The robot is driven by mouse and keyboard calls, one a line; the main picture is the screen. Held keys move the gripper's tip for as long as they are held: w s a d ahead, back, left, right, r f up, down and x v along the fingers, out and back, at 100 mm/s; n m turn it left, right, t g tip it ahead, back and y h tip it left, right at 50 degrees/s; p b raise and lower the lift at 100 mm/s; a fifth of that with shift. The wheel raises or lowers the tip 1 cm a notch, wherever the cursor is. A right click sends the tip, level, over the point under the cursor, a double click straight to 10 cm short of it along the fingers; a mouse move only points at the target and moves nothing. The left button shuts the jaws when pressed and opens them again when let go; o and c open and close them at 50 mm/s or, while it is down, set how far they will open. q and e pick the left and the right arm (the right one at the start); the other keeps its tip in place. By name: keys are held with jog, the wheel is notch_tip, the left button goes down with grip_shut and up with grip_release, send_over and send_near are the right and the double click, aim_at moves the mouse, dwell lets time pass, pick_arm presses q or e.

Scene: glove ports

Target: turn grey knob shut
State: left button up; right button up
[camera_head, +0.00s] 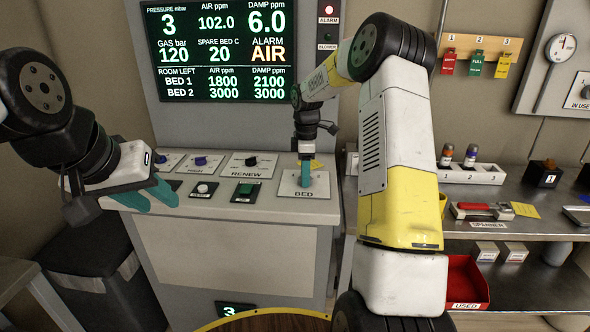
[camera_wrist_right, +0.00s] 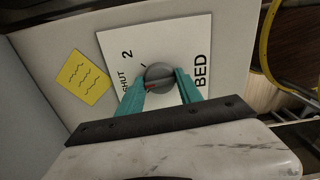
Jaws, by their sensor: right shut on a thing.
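The grey knob (camera_wrist_right: 159,76) sits on a white plate (camera_wrist_right: 113,41) marked BED, with 2 and SHUT also legible in the right wrist view. A red mark shows on the knob, toward the SHUT side. My right gripper (camera_wrist_right: 161,82) has its teal fingers closed around the knob, one on each side. In the head view, my right gripper (camera_head: 305,172) reaches down onto the BED plate (camera_head: 290,189) and mostly hides the knob. My left gripper (camera_head: 158,193) is at the left, over the console's front edge, with its teal fingers apart and nothing seen between them.
The console (camera_head: 245,209) carries a RENEW panel (camera_head: 246,164), a green button (camera_head: 245,191) and blue knobs. A yellow note (camera_wrist_right: 83,78) lies beside the BED plate. The display (camera_head: 217,50) reads AIR under ALARM. A shelf with a red USED tray (camera_head: 464,283) stands right.

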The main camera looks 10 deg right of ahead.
jog(key=shift+m, duration=0.5)
jog(key=o, duration=1.4)
jog(key=shift+c, duration=0.2)
jog(key=shift+r, duration=0.1)
notch_tip(320, 180, up, 7)
jog(key=shift+f, duration=0.1)
jog(key=shift+r, duration=0.4)
